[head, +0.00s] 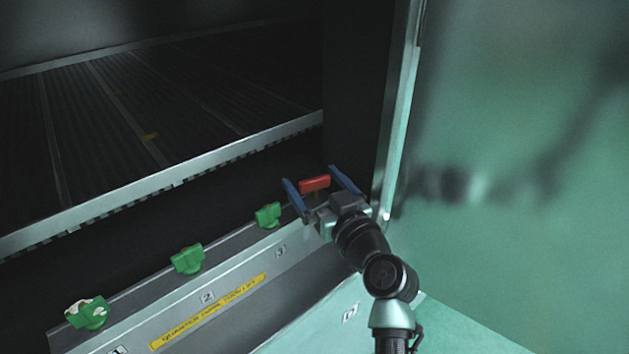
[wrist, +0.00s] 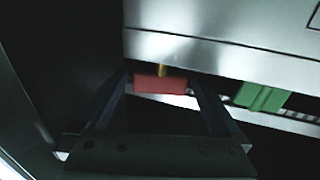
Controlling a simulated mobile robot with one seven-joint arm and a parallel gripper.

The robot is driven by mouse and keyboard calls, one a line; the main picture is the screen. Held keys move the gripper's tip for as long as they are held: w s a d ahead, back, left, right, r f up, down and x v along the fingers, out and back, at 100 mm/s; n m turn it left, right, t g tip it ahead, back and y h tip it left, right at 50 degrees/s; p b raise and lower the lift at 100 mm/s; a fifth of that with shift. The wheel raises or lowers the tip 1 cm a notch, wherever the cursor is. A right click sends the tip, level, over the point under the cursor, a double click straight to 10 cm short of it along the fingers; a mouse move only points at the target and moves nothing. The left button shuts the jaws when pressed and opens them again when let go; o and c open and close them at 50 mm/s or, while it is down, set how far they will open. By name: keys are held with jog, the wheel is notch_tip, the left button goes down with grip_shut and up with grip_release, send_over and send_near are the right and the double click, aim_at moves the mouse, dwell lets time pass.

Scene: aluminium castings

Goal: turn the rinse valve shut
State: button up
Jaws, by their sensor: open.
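A red valve handle (head: 314,183) stands at the right end of a row of valves on a metal ledge. My gripper (head: 317,182) is open, with one blue finger on each side of the red handle. In the wrist view the red handle (wrist: 160,85) sits between the tips of my gripper (wrist: 160,88), on a short brass-coloured stem. I cannot tell whether the fingers touch it. No label for the red valve is readable, so the frames do not confirm that it is the rinse valve.
Green valve handles (head: 187,259) stand in a row to the left, the nearest one (wrist: 262,96) close beside my gripper. A yellow label strip (head: 208,311) runs along the ledge front. A dark ribbed bed (head: 120,120) lies behind. A green panel (head: 520,150) rises close on the right.

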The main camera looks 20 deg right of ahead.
jog(key=shift+c, duration=0.2)
jog(key=c, duration=1.3)
jog(key=shift+o, duration=0.2)
jog(key=shift+r+m+h+p, duration=0.1)
jog(key=shift+m+h+p, duration=0.4)
jog(key=shift+h+p, duration=0.4)
jog(key=m+h+p, duration=0.1)
jog(key=p, duration=0.2)
jog(key=shift+a+r+h, duration=0.1)
jog(key=shift+r+h, duration=0.05)
jog(key=shift+h, duration=0.15)
jog(key=m+h+p, duration=0.2)
jog(key=h+p, duration=0.1)
jog(key=p, duration=0.5)
jog(key=shift+r+g, duration=0.1)
jog(key=shift+g, duration=0.2)
jog(key=shift+p, duration=0.65)
jog(key=m+h+p, duration=0.1)
jog(key=h+p, duration=0.1)
jog(key=p, duration=0.2)
jog(key=shift+m+g+p, duration=0.3)
jog(key=shift+g, duration=0.1)
jog(key=shift+f+m+h+p, duration=0.3)
jog(key=shift+f+h+p, duration=0.15)
jog(key=shift+p, duration=0.45)
